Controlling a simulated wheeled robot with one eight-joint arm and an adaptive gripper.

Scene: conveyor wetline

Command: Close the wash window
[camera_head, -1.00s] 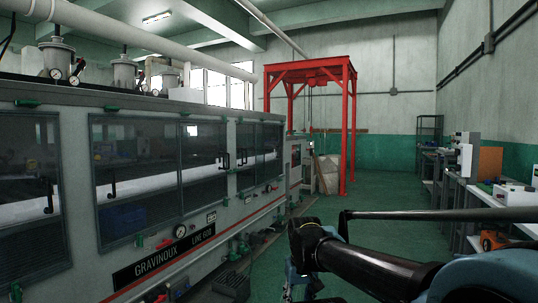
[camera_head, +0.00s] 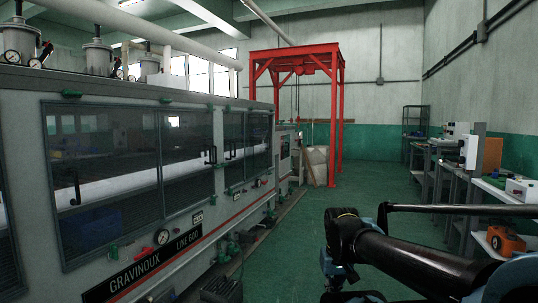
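The long grey wash line carries a row of dark glass windows on the left side of the head view. The nearest large window (camera_head: 105,165) has a black handle (camera_head: 75,188). Beside it is a narrower pane (camera_head: 187,160) with a handle at its right edge. A farther pair of panes (camera_head: 245,145) follows along the machine. These windows look flush with the front, and I cannot tell which one is the wash window. My arm crosses the lower right, and its gripper end is not visible.
A nameplate (camera_head: 150,264), gauge (camera_head: 162,237) and fittings line the machine's lower front. A red gantry frame (camera_head: 297,60) stands at the back. An orange device (camera_head: 505,240) sits at right.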

